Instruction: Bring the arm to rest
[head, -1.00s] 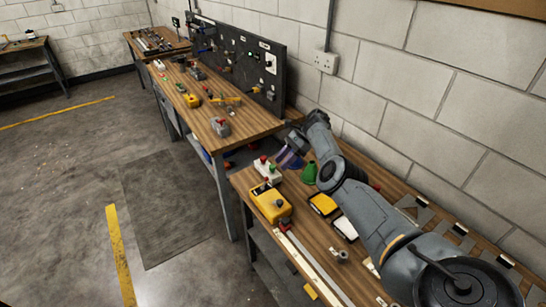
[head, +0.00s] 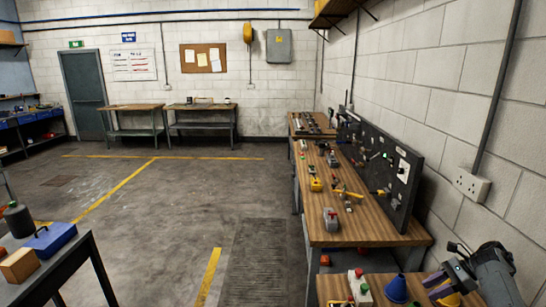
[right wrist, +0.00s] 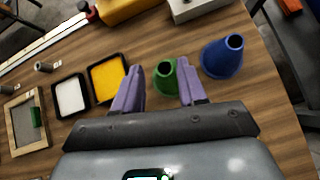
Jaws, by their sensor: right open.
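My right gripper (head: 440,285) shows at the bottom right of the head view, over the near end of the wooden bench. In the right wrist view its two purple fingers (right wrist: 158,85) are apart, with nothing held between them. A green cone (right wrist: 165,78) shows in the gap between the fingers; it looks to be below them on the bench. A blue cone (right wrist: 222,57) stands just right of the fingers, and it also shows in the head view (head: 397,290). My left gripper is not in view.
A yellow-filled tray (right wrist: 108,77) and a white-filled tray (right wrist: 70,96) lie left of the fingers. A yellow box (right wrist: 125,8) and a pale box (right wrist: 190,8) are beyond. A block wall (head: 440,130) runs along the right. Open floor (head: 160,220) lies left of the benches.

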